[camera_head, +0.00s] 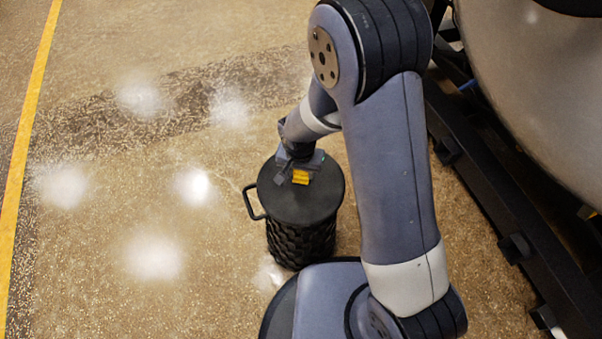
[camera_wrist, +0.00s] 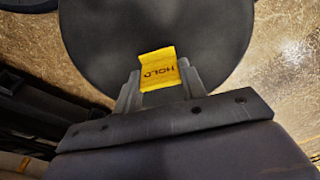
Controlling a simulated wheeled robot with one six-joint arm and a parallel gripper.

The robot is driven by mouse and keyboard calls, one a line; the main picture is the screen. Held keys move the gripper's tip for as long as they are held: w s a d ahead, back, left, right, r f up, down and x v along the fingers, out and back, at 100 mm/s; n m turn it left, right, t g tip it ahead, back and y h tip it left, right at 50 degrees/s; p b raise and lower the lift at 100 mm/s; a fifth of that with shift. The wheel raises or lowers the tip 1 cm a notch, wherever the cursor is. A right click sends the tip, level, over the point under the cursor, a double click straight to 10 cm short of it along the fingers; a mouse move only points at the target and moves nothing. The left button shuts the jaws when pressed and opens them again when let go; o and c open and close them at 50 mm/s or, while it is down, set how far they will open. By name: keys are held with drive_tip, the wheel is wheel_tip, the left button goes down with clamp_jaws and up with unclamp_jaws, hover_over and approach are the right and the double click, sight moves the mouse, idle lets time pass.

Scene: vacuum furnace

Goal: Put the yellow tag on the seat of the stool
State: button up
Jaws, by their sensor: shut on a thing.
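The yellow tag (camera_head: 300,177) is held between the fingers of my gripper (camera_head: 293,180). It also shows in the wrist view (camera_wrist: 158,70), with the dark letters "HOLD" on it, and my gripper (camera_wrist: 158,92) is shut on its near part. The stool has a round dark seat (camera_head: 312,205) and a dark textured body (camera_head: 300,240). In the wrist view the seat (camera_wrist: 210,35) fills the area behind and around the tag. The tag is over the seat; I cannot tell whether it touches it.
A black handle (camera_head: 253,203) sticks out on the stool's left side. A large grey rounded vessel (camera_head: 545,80) on a black frame (camera_head: 500,210) stands at the right. The speckled floor (camera_head: 130,210) to the left is open, up to a yellow line (camera_head: 28,130).

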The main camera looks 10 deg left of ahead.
drive_tip(key=shift+f, duration=0.6)
drive_tip(key=shift+f, duration=0.2)
drive_tip(key=o, duration=0.9)
drive_tip(key=shift+o, duration=0.2)
drive_tip(key=shift+r, duration=0.15)
wheel_tip(320, 180, up, 12)
drive_tip(key=s+p, duration=0.1)
drive_tip(key=p, duration=0.1)
drive_tip(key=shift+s+p, duration=0.2)
drive_tip(key=shift+p, duration=0.1)
drive_tip(key=shift+a, duration=0.1)
